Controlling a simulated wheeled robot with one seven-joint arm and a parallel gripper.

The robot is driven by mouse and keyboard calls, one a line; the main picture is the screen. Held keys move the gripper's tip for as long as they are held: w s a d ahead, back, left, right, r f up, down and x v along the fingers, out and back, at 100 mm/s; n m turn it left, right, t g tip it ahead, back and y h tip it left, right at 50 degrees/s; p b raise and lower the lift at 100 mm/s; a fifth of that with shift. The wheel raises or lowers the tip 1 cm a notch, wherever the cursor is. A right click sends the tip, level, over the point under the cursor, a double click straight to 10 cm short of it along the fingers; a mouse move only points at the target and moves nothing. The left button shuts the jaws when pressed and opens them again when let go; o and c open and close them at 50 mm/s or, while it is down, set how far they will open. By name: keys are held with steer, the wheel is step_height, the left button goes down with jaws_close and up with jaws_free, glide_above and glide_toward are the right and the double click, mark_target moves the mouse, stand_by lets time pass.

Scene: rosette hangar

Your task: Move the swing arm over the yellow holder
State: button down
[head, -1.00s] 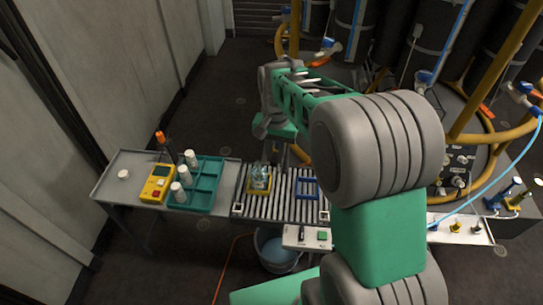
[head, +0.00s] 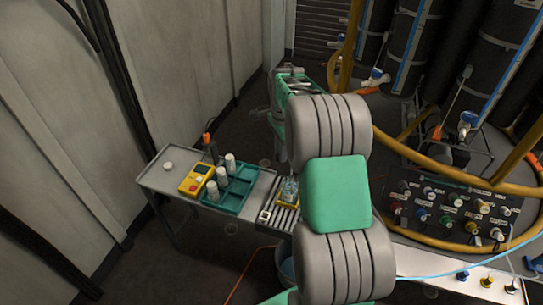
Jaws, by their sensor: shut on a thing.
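The yellow holder (head: 282,204) sits on the roller section of the bench, left of my arm's elbow. A clear vessel (head: 290,187) stands in it. My gripper (head: 278,128) is at the far end of my arm, beyond and above the bench, partly covered by my own arm links. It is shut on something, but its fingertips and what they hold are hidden. I cannot make out the swing arm; my arm covers much of the area right of the holder.
A green tray (head: 240,203) with several white bottles and a yellow meter (head: 196,179) stand left of the holder. A control panel (head: 450,212) with coloured knobs and yellow hoses (head: 420,158) are at the right. A wall (head: 170,80) closes off the left.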

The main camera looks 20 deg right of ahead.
steer(key=shift+w, duration=0.15)
steer(key=c, duration=1.3)
jaws_free()
step_height(320, 180, up, 8)
steer(key=shift+f+b, duration=0.1)
steer(key=shift+b, duration=0.3)
steer(key=s+a+r+n+t, duration=0.2)
steer(key=s+a+r+n, duration=0.1)
steer(key=s+a+n, duration=0.95)
steer(key=s+a+f+n, duration=0.1)
steer(key=s+n, duration=0.1)
steer(key=s+a+f+n+t, duration=0.1)
steer(key=s+a+n, duration=0.1)
steer(key=s, duration=0.1)
steer(key=s+a+f+n, duration=0.1)
steer(key=s+a+n, duration=0.1)
steer(key=s, duration=0.1)
steer(key=shift+s+f, duration=0.25)
steer(key=shift+f, duration=0.15)
